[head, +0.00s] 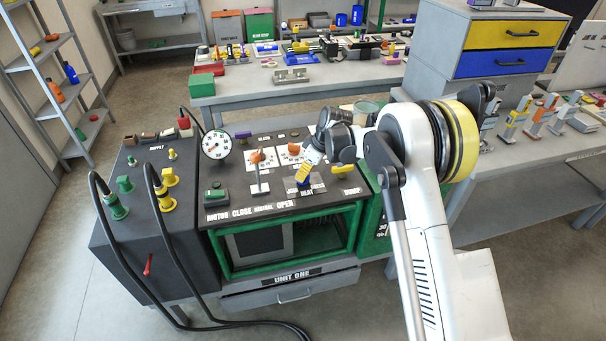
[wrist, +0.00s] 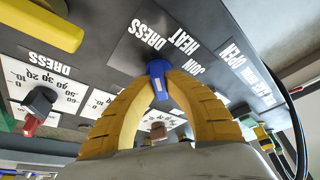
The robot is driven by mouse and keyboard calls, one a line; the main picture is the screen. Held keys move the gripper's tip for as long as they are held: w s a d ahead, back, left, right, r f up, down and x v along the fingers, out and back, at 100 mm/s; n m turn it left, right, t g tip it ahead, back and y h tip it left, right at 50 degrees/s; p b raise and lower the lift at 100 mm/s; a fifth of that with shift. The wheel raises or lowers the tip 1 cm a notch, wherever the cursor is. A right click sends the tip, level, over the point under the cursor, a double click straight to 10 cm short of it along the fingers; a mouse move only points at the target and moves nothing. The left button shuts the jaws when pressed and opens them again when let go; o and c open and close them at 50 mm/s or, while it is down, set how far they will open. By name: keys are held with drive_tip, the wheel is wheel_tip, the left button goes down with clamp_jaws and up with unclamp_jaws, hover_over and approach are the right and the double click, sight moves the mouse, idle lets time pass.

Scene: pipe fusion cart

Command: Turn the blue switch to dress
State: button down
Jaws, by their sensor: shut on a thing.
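The blue switch (wrist: 158,80) sits on a dark label plate (wrist: 140,48) of the machine's top panel. The plate carries the words DRESS, JOIN and HEAT. My gripper (wrist: 157,72), with ridged yellow fingers, is shut on the blue switch, one finger on each side. A white mark shows on the switch; I cannot tell for sure which word it points to. In the head view, my gripper (head: 302,182) reaches down onto the right part of the panel, and its fingers largely hide the switch.
The machine's panel also holds a round gauge (head: 216,144), a lever (head: 259,176) to the left of my gripper and a yellow handle (head: 343,169) to its right. Thick black hoses (head: 180,255) hang at the left. A cluttered workbench (head: 300,92) stands behind.

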idle(0.3)
drive_tip(key=c, duration=1.4)
unclamp_jaws()
drive_tip(key=v, duration=1.2)
drive_tip(key=shift+w, duration=0.1)
